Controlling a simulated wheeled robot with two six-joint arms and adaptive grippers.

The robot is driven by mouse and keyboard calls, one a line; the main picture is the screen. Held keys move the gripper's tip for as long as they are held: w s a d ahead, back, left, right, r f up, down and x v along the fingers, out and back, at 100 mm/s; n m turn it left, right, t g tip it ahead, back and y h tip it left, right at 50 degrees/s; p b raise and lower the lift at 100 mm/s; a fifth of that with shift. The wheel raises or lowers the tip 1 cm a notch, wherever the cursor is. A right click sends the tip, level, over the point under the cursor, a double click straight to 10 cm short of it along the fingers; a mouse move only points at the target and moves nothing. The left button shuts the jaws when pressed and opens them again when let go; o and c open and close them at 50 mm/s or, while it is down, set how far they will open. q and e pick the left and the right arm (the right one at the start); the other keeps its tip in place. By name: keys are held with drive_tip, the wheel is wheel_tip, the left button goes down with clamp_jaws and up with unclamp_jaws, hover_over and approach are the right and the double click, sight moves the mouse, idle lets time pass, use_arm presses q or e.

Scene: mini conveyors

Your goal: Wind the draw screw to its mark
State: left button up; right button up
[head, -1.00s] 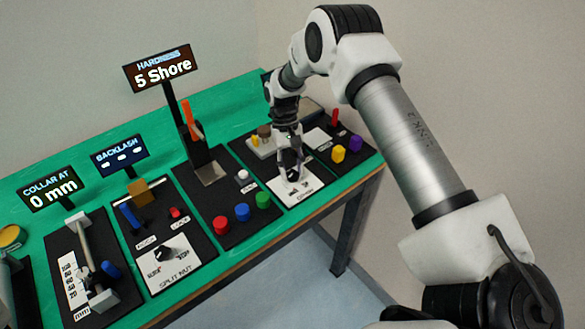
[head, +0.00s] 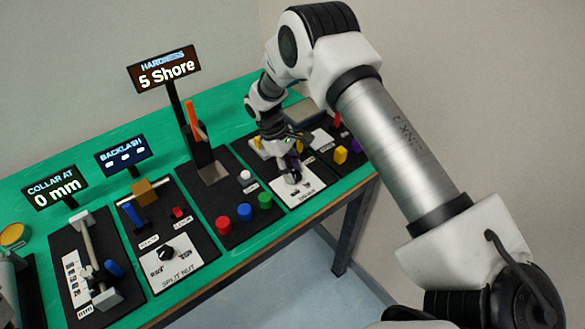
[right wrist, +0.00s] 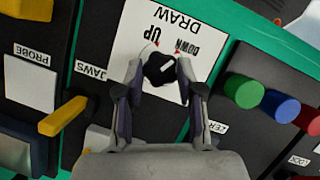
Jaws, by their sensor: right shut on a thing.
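The draw selector's black knob (right wrist: 159,68) shows in the right wrist view on a white plate (right wrist: 138,28) lettered DRAW, UP and DOWN. My right gripper (right wrist: 155,76) is shut on this knob, one finger on each side. In the head view my right gripper (head: 291,174) reaches down onto the same plate. The draw screw (head: 88,246) lies on the black panel at the left, beside a millimetre scale (head: 73,277). Its sign (head: 54,190) reads "COLLAR AT 0 mm". A blue handle (head: 114,269) is near the screw's lower end. My left gripper is not in view.
A split nut knob (head: 166,253), a red lock button (head: 179,212), and red (head: 223,225), blue and green buttons stand left of the right gripper. A hardness sign (head: 163,70) reads 5 Shore. In the wrist view a yellow lever (right wrist: 62,116) is close to the left finger.

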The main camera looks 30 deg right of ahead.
idle(0.3)
drive_tip(key=o, duration=1.2)
drive_tip(key=shift+c, duration=0.2)
drive_tip(key=v, duration=1.2)
drive_tip(key=shift+s+f, duration=0.1)
